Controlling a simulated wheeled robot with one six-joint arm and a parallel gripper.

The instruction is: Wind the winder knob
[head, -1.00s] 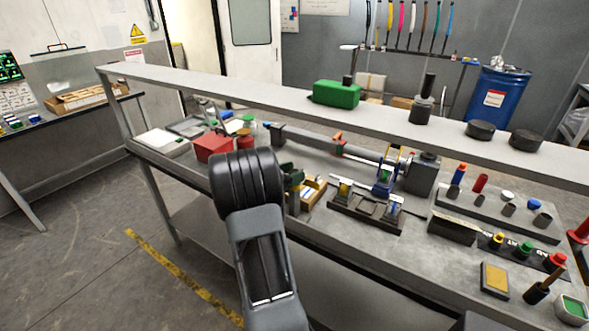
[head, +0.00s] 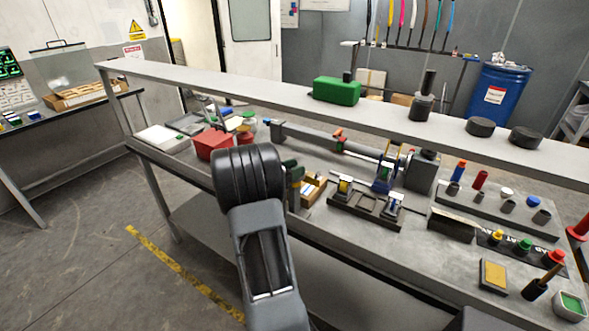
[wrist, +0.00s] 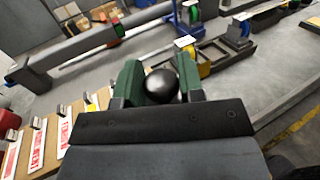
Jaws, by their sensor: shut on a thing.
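The winder knob, a shiny black ball (wrist: 160,86), sits between the green fingers of my gripper (wrist: 159,85) in the wrist view. The fingers are shut on its two sides. In the head view a green part of my gripper (head: 294,172) shows beside my dark arm at the bench's front edge, and the knob is hidden there. A long grey bar (head: 325,143) lies behind it, running to a blue bracket with a disc (head: 384,176) and a dark grey block (head: 421,175). How the knob joins the winder is not visible.
A red box (head: 213,144) and a wooden rack (head: 313,189) are close by. A raised shelf (head: 270,92) with a green block (head: 337,90) spans the bench's back.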

